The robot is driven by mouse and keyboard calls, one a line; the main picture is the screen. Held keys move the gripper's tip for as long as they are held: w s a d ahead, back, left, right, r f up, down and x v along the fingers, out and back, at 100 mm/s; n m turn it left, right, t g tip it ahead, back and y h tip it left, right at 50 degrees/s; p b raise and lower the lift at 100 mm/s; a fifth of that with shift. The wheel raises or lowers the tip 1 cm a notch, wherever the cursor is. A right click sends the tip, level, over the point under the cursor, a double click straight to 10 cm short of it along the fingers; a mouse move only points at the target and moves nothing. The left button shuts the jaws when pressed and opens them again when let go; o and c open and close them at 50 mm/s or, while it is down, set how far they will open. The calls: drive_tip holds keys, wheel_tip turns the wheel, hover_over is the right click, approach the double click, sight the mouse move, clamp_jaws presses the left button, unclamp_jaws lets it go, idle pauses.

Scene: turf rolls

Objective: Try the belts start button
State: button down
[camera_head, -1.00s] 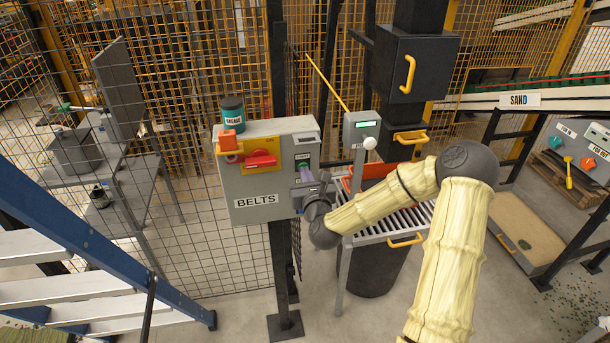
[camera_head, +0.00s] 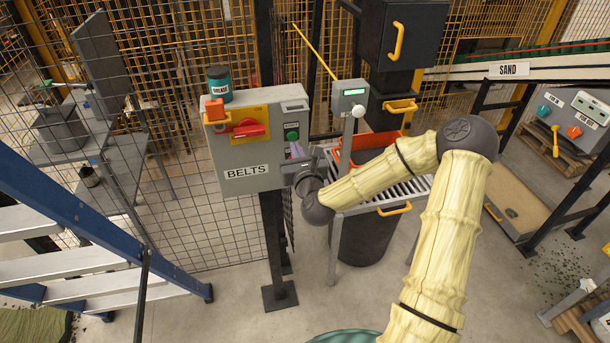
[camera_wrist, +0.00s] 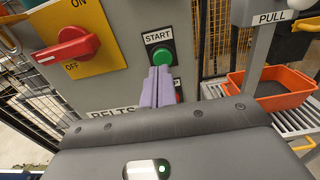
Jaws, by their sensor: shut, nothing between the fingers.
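The grey BELTS box (camera_head: 232,178) stands on a dark post left of the middle in the head view. Its round green START button (camera_wrist: 162,57) shows uncovered in the wrist view, and also in the head view (camera_head: 291,135). My gripper (camera_wrist: 160,70) has its lilac fingers shut and empty, their tips just below the green button in the picture. Whether they touch the box is unclear. A red part (camera_wrist: 179,92) below START is mostly hidden by the fingers. A red rotary handle (camera_wrist: 66,47) sits on a yellow ON/OFF plate (camera_wrist: 92,61) left of the button.
An orange block (camera_head: 215,110) is at the box's upper left, and a teal-labelled GREASE tin (camera_head: 218,84) stands on top. A post with a PULL label (camera_wrist: 271,18) and an orange tray (camera_wrist: 270,90) are close on the right. A blue ladder (camera_head: 90,215) is at the left.

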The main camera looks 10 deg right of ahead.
drive_tip(key=s+p, duration=0.2)
drive_tip(key=s, duration=0.5)
drive_tip(key=shift+s+d+r, duration=0.2)
drive_tip(key=shift+d+r, duration=0.05)
drive_tip(key=shift+d, duration=0.05)
drive_tip(key=p, duration=0.4)
drive_tip(key=shift+s+p, duration=0.25)
drive_tip(key=shift+p, duration=0.05)
drive_tip(key=s+p, duration=0.1)
drive_tip(key=p, duration=0.1)
drive_tip(key=s+p, duration=0.1)
drive_tip(key=p, duration=0.1)
drive_tip(key=shift+a+f, duration=0.1)
drive_tip(key=shift+f, duration=0.2)
